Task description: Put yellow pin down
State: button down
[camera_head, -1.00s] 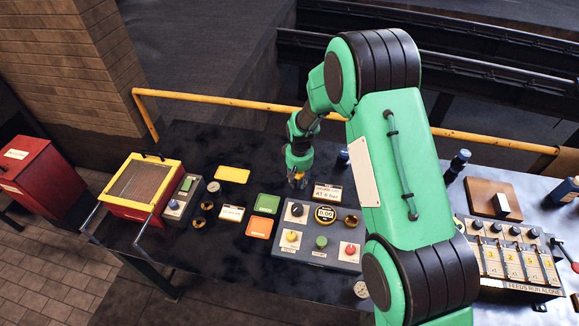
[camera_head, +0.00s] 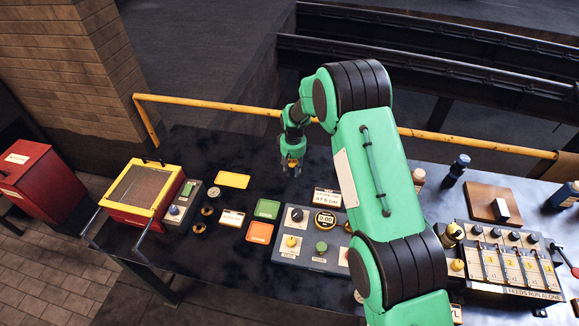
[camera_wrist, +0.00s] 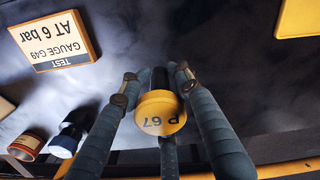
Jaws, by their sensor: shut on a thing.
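My gripper (camera_head: 291,171) is shut on the yellow pin and holds it over the dark bench behind the coloured plates. In the wrist view the pin's round yellow cap (camera_wrist: 161,113), marked "P 67", sits between the fingers of my gripper (camera_wrist: 157,85). Its dark shank shows beyond the cap, and its far end is hard to make out against the bench. A yellow plate (camera_head: 232,180) lies flat on the bench, left of my gripper; a corner of a yellow plate (camera_wrist: 300,17) also shows in the wrist view.
A green plate (camera_head: 267,208) and an orange plate (camera_head: 259,232) lie nearer. A control box (camera_head: 312,245) with knobs and a gauge stands in front, beside a test card (camera_head: 328,198). A yellow rail (camera_head: 220,104) runs behind. Bare bench surrounds my gripper.

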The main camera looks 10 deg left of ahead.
jog(key=shift+w+a+f, duration=0.1)
jog(key=shift+w+a, duration=0.35)
jog(key=shift+w, duration=0.5)
jog(key=shift+w+a+f, duration=0.1)
jog(key=shift+w+a, duration=0.35)
jog(key=shift+w, duration=0.5)
jog(key=shift+w+a+f, duration=0.1)
jog(key=shift+w+a, duration=0.35)
jog(key=shift+w, duration=0.5)
jog(key=shift+f+p, duration=0.35)
jog(key=shift+f, duration=1.35)
jog(key=shift+f, duration=0.15)
jog(key=c, duration=1.3)
grip_release()
jog(key=shift+o, duration=0.2)
notch_tip(320, 180, up, 12)
jog(key=shift+b, duration=0.4)
